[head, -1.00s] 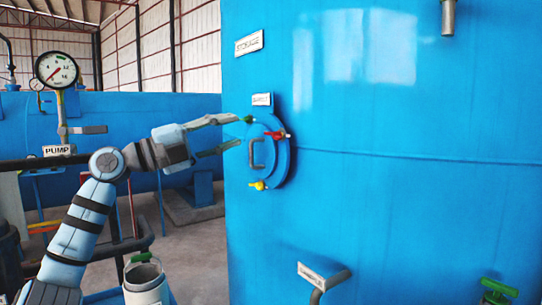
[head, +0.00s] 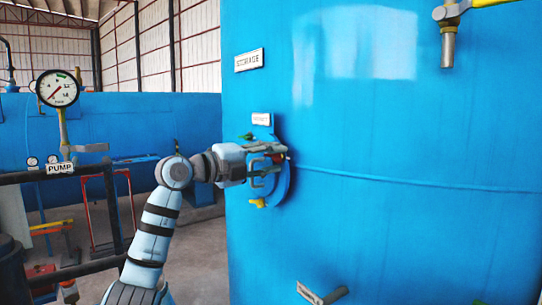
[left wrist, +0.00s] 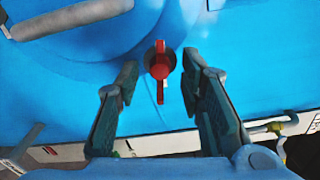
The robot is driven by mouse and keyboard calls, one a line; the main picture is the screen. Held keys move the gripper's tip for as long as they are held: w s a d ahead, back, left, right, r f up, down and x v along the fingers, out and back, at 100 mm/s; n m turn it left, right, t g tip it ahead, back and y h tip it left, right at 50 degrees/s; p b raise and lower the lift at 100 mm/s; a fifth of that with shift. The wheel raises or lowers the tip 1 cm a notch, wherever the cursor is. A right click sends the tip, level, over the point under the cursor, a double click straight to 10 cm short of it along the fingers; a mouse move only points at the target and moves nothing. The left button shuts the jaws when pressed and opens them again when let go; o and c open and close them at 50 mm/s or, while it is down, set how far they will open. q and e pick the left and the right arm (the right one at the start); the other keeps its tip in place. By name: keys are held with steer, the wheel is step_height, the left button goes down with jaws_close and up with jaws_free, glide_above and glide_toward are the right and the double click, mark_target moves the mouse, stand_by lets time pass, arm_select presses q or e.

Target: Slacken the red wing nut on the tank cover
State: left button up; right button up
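The red wing nut (left wrist: 160,66) sits on the edge of the round blue tank cover (left wrist: 85,35) in the left wrist view, its wings standing nearly upright in the picture. My left gripper (left wrist: 161,70) is open, with one finger on each side of the nut and visible gaps between. In the head view my left gripper (head: 276,155) is at the right part of the cover (head: 284,185) and mostly hides the red nut. A green wing nut (head: 246,136) is at the cover's upper left, a yellow one (head: 258,203) at its bottom. My right gripper is not in view.
A small label (head: 262,119) is above the cover. A pump gauge (head: 58,88) stands at left.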

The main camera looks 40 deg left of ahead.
arm_select(q)
jaws_close()
steer(key=shift+r+m+p, duration=0.15)
steer(key=shift+m+p, duration=0.75)
steer(key=shift+f+m+p, duration=0.2)
steer(key=shift+m+p, duration=0.25)
steer(key=shift+m, duration=0.65)
steer(key=shift+f, duration=0.1)
jaws_free()
